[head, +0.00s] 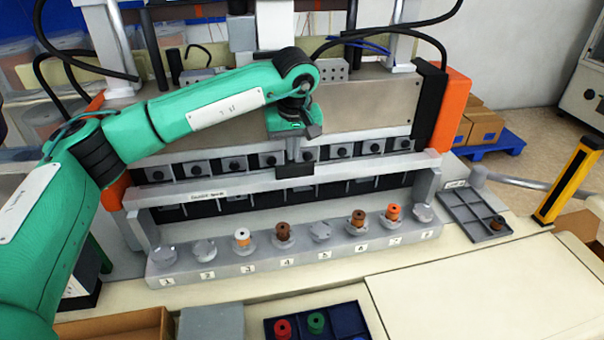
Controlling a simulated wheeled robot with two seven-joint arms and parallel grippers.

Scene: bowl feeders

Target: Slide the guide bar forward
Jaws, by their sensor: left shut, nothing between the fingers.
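The guide bar (370,167) is a long pale grey rail, carried on an arm at each end, that spans the machine above the row of numbered stations. A small label sits on its left part. A black block (294,171) sits at the bar's middle. My left gripper (293,158) points down at this block, with its fingers shut and empty. It is at or just behind the block; I cannot tell whether they touch. My right gripper is not in view.
The numbered base (290,258) holds several spools and grey caps. A grey tray (470,212) stands right. A dark blue tray (345,318) with red and green spools lies in front. A yellow post (570,180) stands far right. The cream surface (490,290) front right is clear.

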